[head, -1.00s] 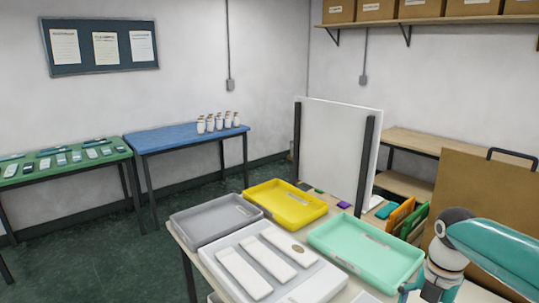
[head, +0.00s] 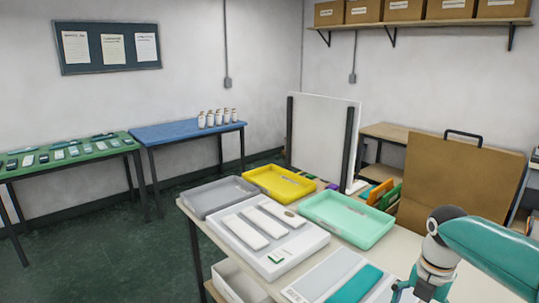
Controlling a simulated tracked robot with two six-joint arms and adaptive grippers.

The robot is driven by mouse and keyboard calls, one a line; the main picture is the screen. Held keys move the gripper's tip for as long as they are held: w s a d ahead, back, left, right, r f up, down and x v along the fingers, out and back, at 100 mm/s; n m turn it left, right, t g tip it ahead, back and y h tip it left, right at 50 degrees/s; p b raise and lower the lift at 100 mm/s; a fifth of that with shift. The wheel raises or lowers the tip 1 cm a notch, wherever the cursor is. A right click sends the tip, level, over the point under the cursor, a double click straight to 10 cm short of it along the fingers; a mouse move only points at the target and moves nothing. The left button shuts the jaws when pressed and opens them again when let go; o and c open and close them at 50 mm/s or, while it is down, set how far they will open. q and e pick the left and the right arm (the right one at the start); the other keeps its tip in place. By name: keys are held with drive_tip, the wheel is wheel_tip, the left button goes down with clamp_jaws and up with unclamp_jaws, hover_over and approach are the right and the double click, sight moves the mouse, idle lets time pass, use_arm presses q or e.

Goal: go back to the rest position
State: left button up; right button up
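My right arm comes in from the right, teal and white, over the near right of the pale table (head: 420,240). My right gripper (head: 420,293) is at the bottom edge, partly cut off. I cannot make out whether its fingers are open or shut, or whether it holds anything. My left gripper is not in view.
On the table are a grey tray (head: 189,205), a yellow tray (head: 298,192), a mint tray (head: 384,238), a white slotted holder (head: 311,238), and a grey-and-teal panel (head: 358,286). A white board (head: 322,140) and a brown case (head: 455,185) stand behind. Open floor lies left.

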drive_tip(key=s+a+f+m+y+b, duration=0.15)
drive_tip(key=a+f+m, duration=0.25)
drive_tip(key=f, duration=0.5)
drive_tip(key=a+f+m+b, duration=0.2)
drive_tip(key=a+f+m, duration=0.1)
drive_tip(key=f, duration=0.6)
drive_tip(key=s+a+f+m+y+b, duration=0.15)
drive_tip(key=a+f+m, duration=0.25)
drive_tip(key=f, duration=0.4)
drive_tip(key=s+a+f+m+b, duration=0.2)
drive_tip(key=s+a+f+m, duration=0.2)
drive_tip(key=s+f+m, duration=0.4)
drive_tip(key=s+a+f+m+y+b, duration=0.1)
drive_tip(key=s+a+f+m+b, duration=0.2)
drive_tip(key=s+f+m, duration=0.6)
drive_tip(key=shift+a+f+t, duration=0.3)
drive_tip(key=shift+a+f, duration=0.2)
drive_tip(key=shift+f, duration=0.05)
